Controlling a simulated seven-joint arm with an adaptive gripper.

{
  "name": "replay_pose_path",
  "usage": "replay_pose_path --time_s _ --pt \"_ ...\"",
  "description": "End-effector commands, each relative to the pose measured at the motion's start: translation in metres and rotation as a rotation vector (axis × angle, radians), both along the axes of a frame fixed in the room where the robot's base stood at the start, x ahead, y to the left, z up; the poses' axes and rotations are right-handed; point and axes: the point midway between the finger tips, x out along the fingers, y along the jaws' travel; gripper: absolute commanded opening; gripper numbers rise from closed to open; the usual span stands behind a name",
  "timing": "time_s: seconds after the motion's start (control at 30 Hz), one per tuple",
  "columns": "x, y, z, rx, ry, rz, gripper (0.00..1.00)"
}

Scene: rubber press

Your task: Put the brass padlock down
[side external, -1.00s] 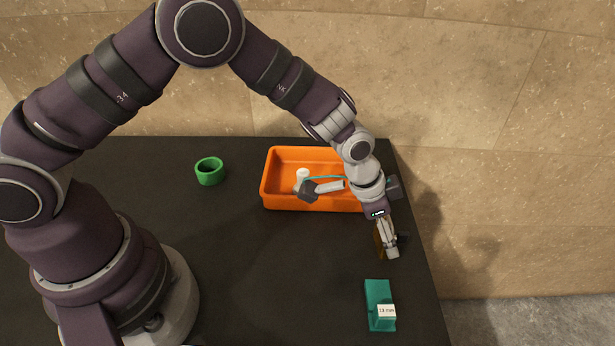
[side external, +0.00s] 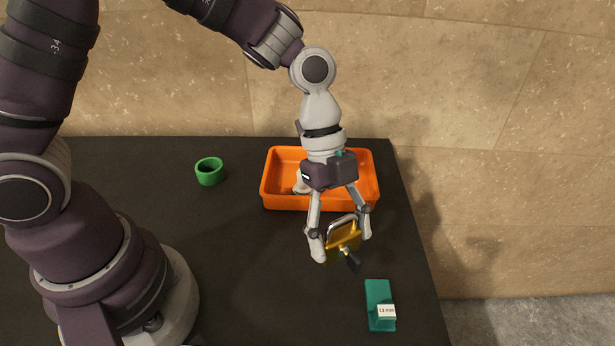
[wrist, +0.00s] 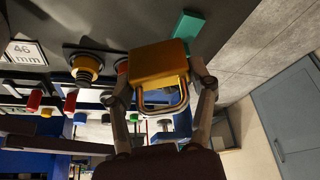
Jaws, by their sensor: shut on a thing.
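The brass padlock (side external: 345,238) is a gold body with a silver shackle, and a dark piece sticks out from its lower side. My gripper (side external: 341,246) is shut on it, one finger at each side. The padlock is held tilted in front of the orange bin, apparently above the black table (side external: 240,270). In the wrist view the padlock (wrist: 158,62) sits between my fingers (wrist: 160,88), with its shackle toward my palm. The gap beneath the padlock is hard to judge.
An orange bin (side external: 283,203) with a white object (side external: 299,187) inside stands behind my gripper. A teal block (side external: 379,293) with a white label lies near the right edge. The table's middle is clear.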

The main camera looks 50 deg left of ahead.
Motion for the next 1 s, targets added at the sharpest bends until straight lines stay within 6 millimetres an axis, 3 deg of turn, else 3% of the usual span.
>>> replay_pose_path --time_s 0.1,0.27,0.63,1.0 --pt "-0.031 0.003 0.001 0.0 0.0 -0.321 0.15" --pt "-0.051 0.006 -0.005 -0.001 0.002 -0.532 0.15" --pt "-0.053 0.007 -0.074 -0.001 0.0 -0.551 0.15" --pt "-0.052 0.007 -0.081 0.0 -0.004 -0.548 0.15"
